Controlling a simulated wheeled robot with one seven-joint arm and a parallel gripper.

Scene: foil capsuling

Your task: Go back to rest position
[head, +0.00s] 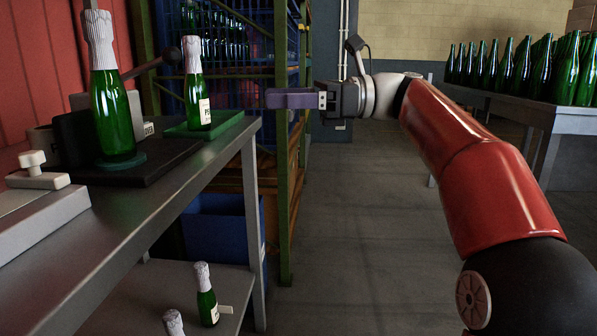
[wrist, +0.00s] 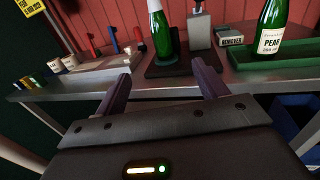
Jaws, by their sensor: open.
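My gripper (head: 291,98) is in the upper middle of the head view, held out over the aisle to the right of the workbench. Its two purple fingers (wrist: 160,88) are spread apart with nothing between them in the wrist view. They point toward the bench and touch nothing that I can see. A green bottle with white foil (head: 112,115) stands upright on a dark base on the bench. A second foiled bottle (head: 198,95) stands on a green tray (head: 233,122); it also shows in the wrist view (wrist: 271,32), its top cut off.
The metal workbench (head: 165,190) runs along the left, with two foiled bottles on its lower shelf (head: 207,300). A blue rack (head: 288,200) stands behind. A table (head: 500,103) with many green bottles stands at right. The floor (head: 360,240) between is clear.

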